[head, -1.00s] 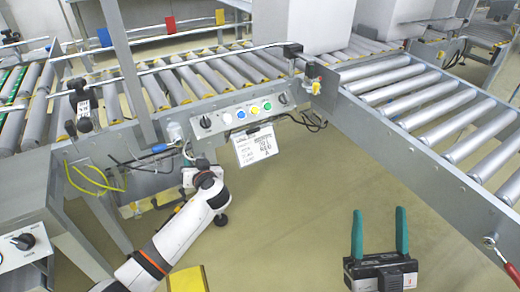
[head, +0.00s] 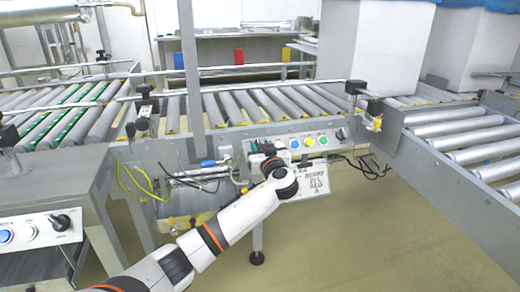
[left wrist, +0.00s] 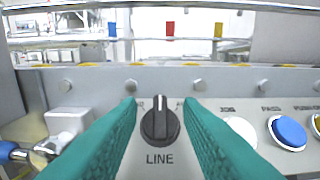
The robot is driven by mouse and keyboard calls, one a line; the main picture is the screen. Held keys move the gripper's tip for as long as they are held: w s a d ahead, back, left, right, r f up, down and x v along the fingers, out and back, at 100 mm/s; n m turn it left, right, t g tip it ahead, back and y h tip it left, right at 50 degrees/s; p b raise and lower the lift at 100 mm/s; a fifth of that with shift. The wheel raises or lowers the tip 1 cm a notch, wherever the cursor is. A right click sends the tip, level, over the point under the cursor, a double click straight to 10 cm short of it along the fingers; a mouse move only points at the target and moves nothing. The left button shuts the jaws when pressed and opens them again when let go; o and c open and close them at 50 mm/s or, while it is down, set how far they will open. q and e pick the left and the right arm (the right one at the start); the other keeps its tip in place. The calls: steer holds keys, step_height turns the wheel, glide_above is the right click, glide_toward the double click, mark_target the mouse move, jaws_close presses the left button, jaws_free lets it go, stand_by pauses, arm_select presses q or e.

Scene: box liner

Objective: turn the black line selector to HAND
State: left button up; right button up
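The black line selector (left wrist: 160,124) is a round knob above the word LINE on the grey control panel (left wrist: 140,165). Its raised grip stands upright, with a white mark at the top. The small lettering on both sides of it is partly covered and unreadable. My left gripper (left wrist: 160,108) is open, with one teal finger on each side of the knob and a gap showing on both sides. In the head view my left gripper (head: 266,148) is at the left end of the panel and hides the selector. My right gripper is out of view.
Right of the selector are a white button (head: 295,144), a blue button (head: 309,142), yellow and green buttons, and another black knob (head: 340,134). Roller conveyors lie behind.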

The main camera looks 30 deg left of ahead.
arm_select(q)
steer(key=shift+x, duration=0.95)
steer(key=shift+c, duration=0.2)
